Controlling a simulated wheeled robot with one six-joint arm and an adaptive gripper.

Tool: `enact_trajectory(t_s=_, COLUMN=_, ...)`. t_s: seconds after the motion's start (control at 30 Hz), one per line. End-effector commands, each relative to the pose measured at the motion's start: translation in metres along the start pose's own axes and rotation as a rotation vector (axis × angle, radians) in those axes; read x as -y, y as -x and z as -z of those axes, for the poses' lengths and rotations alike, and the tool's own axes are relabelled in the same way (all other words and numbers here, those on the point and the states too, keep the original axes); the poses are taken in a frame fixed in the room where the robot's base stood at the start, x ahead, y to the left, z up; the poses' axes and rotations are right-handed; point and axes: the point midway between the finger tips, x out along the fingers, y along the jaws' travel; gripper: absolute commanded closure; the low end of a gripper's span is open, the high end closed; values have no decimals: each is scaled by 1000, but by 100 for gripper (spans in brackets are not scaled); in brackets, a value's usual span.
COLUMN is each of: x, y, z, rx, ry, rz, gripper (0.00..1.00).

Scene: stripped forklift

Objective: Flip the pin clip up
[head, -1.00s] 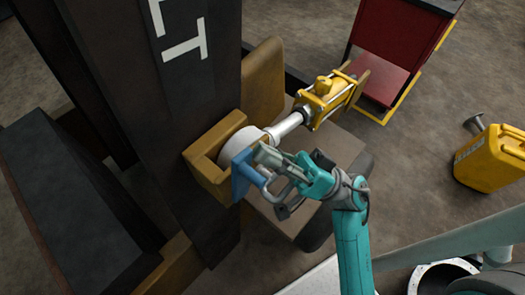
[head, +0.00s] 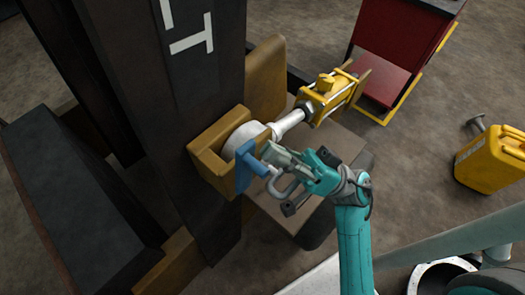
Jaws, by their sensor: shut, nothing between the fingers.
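A blue plate (head: 243,172) with a short blue pin (head: 256,163) is on the near side of the tan bracket (head: 212,165), beside a white cylinder end (head: 241,138). A grey curved loop (head: 284,194), which looks like the pin clip, hangs low at the pin's outer end. My gripper (head: 270,152) is shut and empty, with its fingertips just above and right of the pin. Whether the fingertips touch the pin or clip cannot be told. The gripper body hides part of the loop's right side.
A dark mast column (head: 205,100) stands left of the bracket. A yellow cylinder (head: 328,92) with a silver rod (head: 289,122) lies behind my gripper. A red cabinet (head: 400,35) and a yellow canister (head: 492,160) stand to the right, with open floor between.

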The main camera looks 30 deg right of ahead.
Motion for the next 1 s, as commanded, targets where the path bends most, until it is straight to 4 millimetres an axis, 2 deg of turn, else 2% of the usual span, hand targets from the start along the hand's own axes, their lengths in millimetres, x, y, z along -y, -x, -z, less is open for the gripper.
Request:
enact_trajectory(t_s=0.03, x=-12, y=10, z=-13, rx=11, ry=-37, rz=-30, gripper=100)
enact_trajectory(t_s=0.33, x=-12, y=11, z=-12, rx=11, ry=-36, rz=-30, gripper=100)
enact_trajectory(t_s=1.0, x=-35, y=44, z=16, rx=7, ry=-23, rz=-27, gripper=100)
